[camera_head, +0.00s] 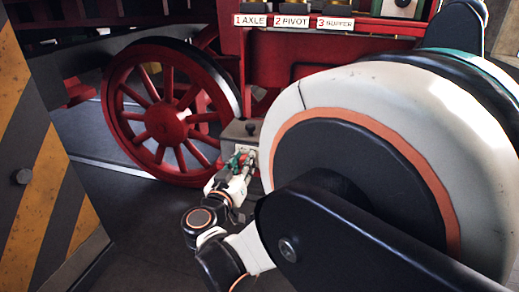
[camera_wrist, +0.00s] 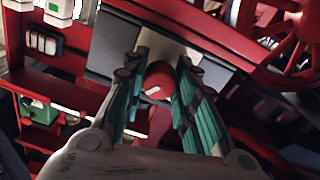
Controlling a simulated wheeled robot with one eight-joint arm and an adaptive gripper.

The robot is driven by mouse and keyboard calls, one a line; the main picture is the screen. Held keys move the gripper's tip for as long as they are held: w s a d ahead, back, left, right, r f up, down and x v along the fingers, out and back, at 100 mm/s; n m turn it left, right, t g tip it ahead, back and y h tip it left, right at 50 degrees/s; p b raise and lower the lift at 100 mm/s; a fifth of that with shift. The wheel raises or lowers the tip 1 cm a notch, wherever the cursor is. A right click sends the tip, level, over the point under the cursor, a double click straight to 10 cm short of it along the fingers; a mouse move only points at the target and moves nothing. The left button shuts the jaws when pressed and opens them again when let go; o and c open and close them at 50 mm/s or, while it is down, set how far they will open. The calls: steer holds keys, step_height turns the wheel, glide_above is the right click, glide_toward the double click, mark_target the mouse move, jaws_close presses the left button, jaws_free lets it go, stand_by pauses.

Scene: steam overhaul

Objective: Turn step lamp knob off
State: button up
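A round red knob (camera_wrist: 158,80) with a small white mark sits in front of a grey plate in the wrist view, and I take it for the step lamp knob. My gripper (camera_wrist: 163,62) has its teal fingers apart, one on each side of the knob. A narrow gap seems to show beside the knob, and I cannot tell whether either finger touches it.
A red spoked wheel (camera_head: 166,122) stands left of the box. Signs reading axle (camera_head: 251,20), pivot (camera_head: 291,22) and a third label hang above on the red frame. A yellow-and-black striped panel (camera_head: 40,160) is at the left. My arm covers much of the right.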

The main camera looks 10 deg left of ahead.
steer(key=shift+c, duration=0.6)
steer(key=shift+n, duration=0.3)
steer(key=shift+n+b, duration=0.3)
steer(key=shift+n, duration=0.5)
steer(key=n+b, duration=0.1)
steer(key=n, duration=0.3)
steer(key=shift+n, duration=0.3)
steer(key=n, duration=0.3)
steer(key=shift+n, duration=0.3)
steer(key=shift+n+b, duration=0.45)
steer(key=shift+n, duration=1.45)
steer(key=o, duration=1.1)
